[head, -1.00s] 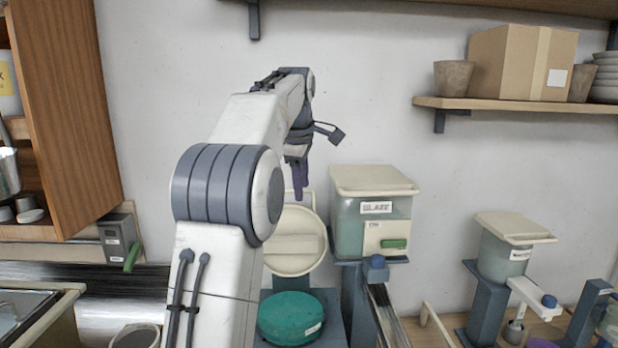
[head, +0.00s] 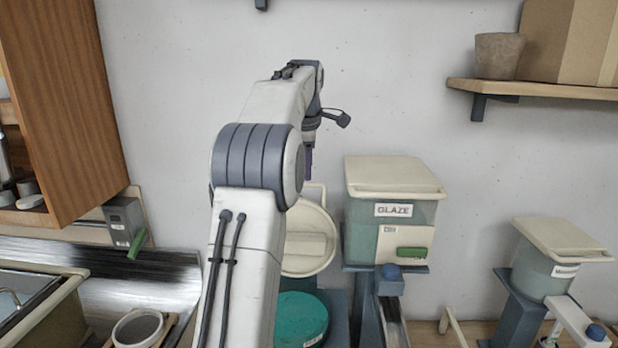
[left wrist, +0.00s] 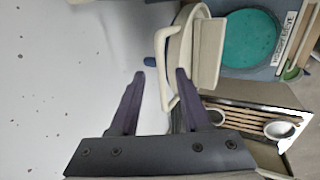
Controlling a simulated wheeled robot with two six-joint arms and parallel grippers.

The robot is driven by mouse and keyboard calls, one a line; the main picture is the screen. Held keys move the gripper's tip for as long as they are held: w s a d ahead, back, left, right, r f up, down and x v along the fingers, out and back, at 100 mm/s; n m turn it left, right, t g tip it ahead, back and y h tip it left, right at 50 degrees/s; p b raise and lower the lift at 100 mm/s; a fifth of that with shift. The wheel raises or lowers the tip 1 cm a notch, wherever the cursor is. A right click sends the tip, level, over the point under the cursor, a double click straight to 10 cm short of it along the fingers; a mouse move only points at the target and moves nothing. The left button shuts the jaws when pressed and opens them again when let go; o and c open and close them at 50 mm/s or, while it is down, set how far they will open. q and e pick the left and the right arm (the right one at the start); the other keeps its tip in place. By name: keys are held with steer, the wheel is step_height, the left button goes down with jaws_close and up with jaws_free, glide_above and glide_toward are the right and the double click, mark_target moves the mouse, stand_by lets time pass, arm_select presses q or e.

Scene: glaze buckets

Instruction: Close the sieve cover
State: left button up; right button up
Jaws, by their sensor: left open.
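The sieve cover (head: 310,240) is a round cream lid standing up, open, behind the teal round sieve top (head: 300,318). My left arm hides part of both. In the left wrist view the cover (left wrist: 208,52) is seen edge-on beside the teal top (left wrist: 248,38), and its cream loop handle (left wrist: 162,62) lies in line with the space between my fingertips. My left gripper (head: 308,165) is open and empty, pointing down just above the cover's upper edge; it also shows in the left wrist view (left wrist: 161,75). Contact cannot be told. My right gripper is out of view.
A smaller lidded bucket (head: 545,270) is farther right. A wooden cabinet (head: 65,100) is at the left, and a shelf (head: 545,90) hangs at the upper right. The wall is close behind.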

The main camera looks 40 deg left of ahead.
arm_select(q)
glide_above(308, 200)
steer(key=shift+d+f+p, duration=0.1)
steer(key=shift+f+p, duration=0.3)
steer(key=shift+f, duration=1.8)
steer(key=shift+s, duration=0.1)
jaws_close()
